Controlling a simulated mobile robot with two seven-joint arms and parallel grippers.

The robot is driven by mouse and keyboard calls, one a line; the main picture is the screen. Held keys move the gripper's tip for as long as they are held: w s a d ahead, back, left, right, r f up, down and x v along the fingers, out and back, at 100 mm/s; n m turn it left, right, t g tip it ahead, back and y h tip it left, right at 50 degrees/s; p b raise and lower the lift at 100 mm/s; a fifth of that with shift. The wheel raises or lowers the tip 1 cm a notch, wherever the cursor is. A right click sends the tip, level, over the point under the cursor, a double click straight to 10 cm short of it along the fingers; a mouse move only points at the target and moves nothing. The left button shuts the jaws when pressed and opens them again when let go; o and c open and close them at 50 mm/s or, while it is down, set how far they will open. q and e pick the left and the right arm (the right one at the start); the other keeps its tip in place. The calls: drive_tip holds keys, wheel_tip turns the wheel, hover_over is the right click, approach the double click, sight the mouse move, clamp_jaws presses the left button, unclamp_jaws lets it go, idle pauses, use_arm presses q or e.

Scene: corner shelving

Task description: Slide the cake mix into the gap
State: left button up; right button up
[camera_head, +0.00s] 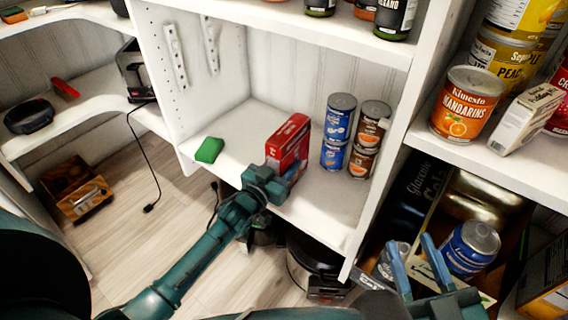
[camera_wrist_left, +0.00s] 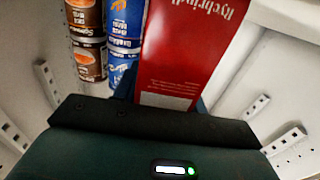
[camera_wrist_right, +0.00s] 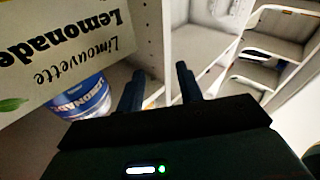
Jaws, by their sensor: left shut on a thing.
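A red box (camera_head: 289,143), which I take to be the cake mix, stands on the white middle shelf. My left gripper (camera_head: 269,183) is shut on its near end. In the left wrist view the red box (camera_wrist_left: 190,50) fills the space ahead of the fingers, upside down in the picture. Blue cans (camera_head: 337,132) and brown cans (camera_head: 369,140), stacked in two columns, stand to the right of the box, with a space between. My right gripper (camera_head: 429,268) is open and empty at the lower right, in front of the lower shelf.
A green block (camera_head: 209,150) lies on the shelf to the left. The shelf's right wall (camera_head: 388,180) stands just beyond the cans. A blue-labelled can (camera_head: 471,249) and a lemonade box (camera_wrist_right: 60,45) are close to my right gripper.

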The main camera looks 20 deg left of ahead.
use_arm(q)
drive_tip(key=o, duration=1.5)
drive_tip(key=shift+c, duration=0.2)
drive_tip(key=p+v, duration=0.2)
drive_tip(key=v, duration=0.2)
drive_tip(key=shift+s, duration=0.25)
drive_tip(key=p+v, duration=0.2)
drive_tip(key=v, duration=0.6)
drive_tip(key=shift+s+a, duration=0.15)
drive_tip(key=shift+s, duration=0.2)
use_arm(e)
drive_tip(key=shift+d+f+g+h, duration=0.1)
drive_tip(key=shift+d+g+h, duration=0.45)
drive_tip(key=shift+h, duration=0.25)
